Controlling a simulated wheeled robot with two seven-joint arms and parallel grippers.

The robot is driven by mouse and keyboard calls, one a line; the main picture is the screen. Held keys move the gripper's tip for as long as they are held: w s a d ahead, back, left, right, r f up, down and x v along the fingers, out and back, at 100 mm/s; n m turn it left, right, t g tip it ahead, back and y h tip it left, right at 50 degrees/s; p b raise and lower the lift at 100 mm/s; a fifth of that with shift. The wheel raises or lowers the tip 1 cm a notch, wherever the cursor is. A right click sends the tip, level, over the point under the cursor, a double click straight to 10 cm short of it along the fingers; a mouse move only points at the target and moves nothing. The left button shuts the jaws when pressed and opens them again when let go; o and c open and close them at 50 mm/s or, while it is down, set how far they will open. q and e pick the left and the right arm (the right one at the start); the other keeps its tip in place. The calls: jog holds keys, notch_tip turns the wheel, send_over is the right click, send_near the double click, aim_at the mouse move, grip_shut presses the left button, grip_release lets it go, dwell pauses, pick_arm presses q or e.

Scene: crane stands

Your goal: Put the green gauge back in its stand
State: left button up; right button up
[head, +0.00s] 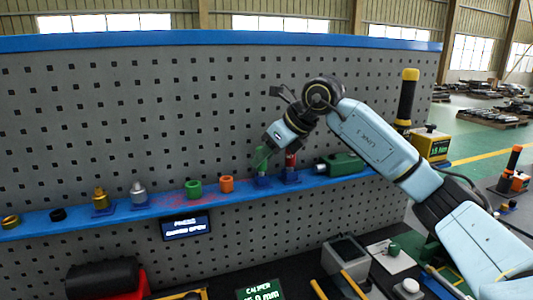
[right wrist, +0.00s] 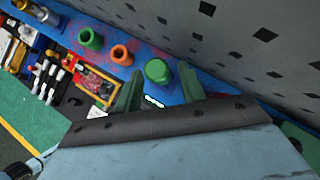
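The green gauge (right wrist: 158,71) shows from above in the right wrist view as a round green top over the blue shelf, between and just beyond my fingertips. My right gripper (head: 263,157) points down at the shelf, and its green fingers (right wrist: 159,88) stand apart with gaps on both sides of the gauge. In the head view the gauge and the fingers blend together. A blue stand (head: 261,182) is directly below them. I cannot tell how deep the gauge sits in it. My left gripper is not in view.
A red gauge (head: 291,159) in its blue stand is close on the right, with a green device (head: 341,164) beyond. An orange ring (head: 227,184) and green ring (head: 193,189) are left. Silver (head: 138,191) and gold gauges (head: 100,197) stand farther left. The pegboard (head: 150,110) rises behind.

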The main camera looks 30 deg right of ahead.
jog(key=shift+o, duration=0.6)
jog(key=p+v, duration=0.1)
jog(key=v, duration=0.4)
jog(key=shift+p, duration=0.35)
jog(key=v, duration=1.3)
jog(key=shift+r, duration=0.2)
